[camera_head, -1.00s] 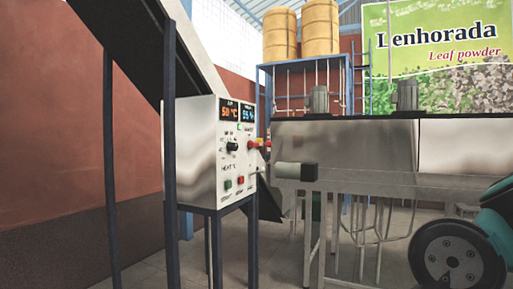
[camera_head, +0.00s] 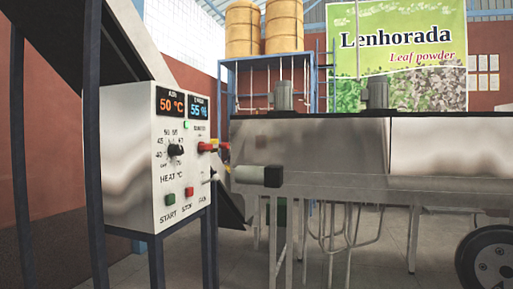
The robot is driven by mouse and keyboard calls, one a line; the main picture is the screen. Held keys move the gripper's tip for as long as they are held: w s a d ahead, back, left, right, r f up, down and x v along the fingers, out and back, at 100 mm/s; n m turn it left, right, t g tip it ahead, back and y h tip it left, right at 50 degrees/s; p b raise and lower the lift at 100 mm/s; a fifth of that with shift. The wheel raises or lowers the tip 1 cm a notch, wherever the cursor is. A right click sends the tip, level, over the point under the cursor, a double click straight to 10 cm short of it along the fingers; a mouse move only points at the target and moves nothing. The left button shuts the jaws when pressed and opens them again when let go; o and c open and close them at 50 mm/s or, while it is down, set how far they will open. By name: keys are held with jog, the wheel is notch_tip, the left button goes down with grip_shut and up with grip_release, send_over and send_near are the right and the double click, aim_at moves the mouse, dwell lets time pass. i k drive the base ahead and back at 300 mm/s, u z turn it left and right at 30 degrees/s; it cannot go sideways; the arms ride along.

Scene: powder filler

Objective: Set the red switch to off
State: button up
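A white control box (camera_head: 127,165) on dark legs stands left of the centre. The red switch (camera_head: 206,147) sits high on the right side of its front panel and sticks out to the right. My gripper is not in view, and nothing is seen touching the switch.
The panel also has a black knob (camera_head: 176,151), a green START button (camera_head: 169,199) and a red STOP button (camera_head: 189,192). A grey cylinder with a black end (camera_head: 258,175) juts beside the panel. A metal table (camera_head: 350,186) extends right.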

aim_at(202, 146)
jog(key=z, duration=0.25)
jog(key=i, duration=1.45)
jog(key=u, duration=0.05)
